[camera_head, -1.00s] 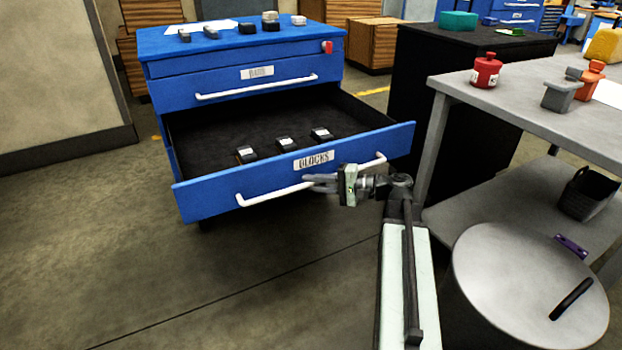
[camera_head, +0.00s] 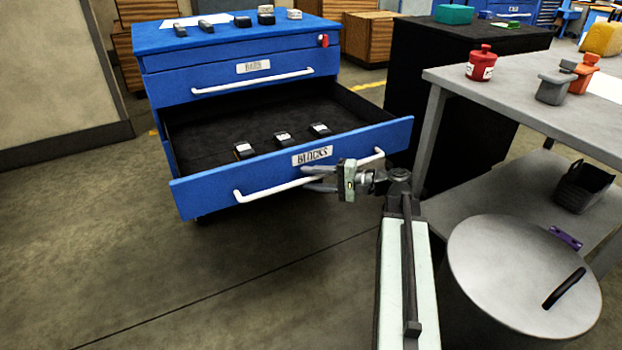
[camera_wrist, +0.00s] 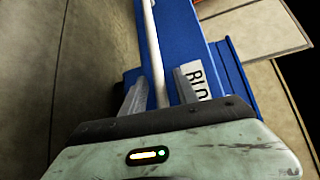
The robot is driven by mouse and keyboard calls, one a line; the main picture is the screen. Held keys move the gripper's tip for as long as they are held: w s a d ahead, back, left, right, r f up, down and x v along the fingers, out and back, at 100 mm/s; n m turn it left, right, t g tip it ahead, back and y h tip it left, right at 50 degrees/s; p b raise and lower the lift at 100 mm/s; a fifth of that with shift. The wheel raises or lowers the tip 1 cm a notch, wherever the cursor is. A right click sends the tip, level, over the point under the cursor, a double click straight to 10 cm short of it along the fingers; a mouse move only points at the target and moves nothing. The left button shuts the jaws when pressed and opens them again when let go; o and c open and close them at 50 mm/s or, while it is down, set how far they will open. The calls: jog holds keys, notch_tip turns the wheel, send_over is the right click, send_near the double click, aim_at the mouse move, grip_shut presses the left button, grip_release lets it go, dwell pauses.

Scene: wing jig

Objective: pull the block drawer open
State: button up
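The blue block drawer (camera_head: 235,181), labelled BLOCKS, stands far out from its cabinet (camera_head: 161,92). Its dark inside shows, with several small dark blocks (camera_head: 282,138) lying in it. A white bar handle (camera_head: 262,194) runs along its front. My gripper (camera_head: 308,178) is at the handle's right half. In the wrist view, the handle (camera_wrist: 153,50) passes between my two fingers (camera_wrist: 160,95), with gaps showing on both sides. The fingers are apart and not clamped on the bar. The BLOCKS label is partly hidden behind the right finger there.
The upper drawer (camera_head: 215,83) is shut. A grey table (camera_head: 520,92) with a red pot (camera_head: 481,64) stands to the right. A round metal drum (camera_head: 500,270) is beside my arm. The floor (camera_head: 110,260) at the front left is clear.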

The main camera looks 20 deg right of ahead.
jog(key=p+v, duration=0.1)
jog(key=v, duration=0.6)
jog(key=shift+s+d, duration=0.2)
jog(key=shift+d, duration=0.1)
jog(key=shift+r, duration=0.15)
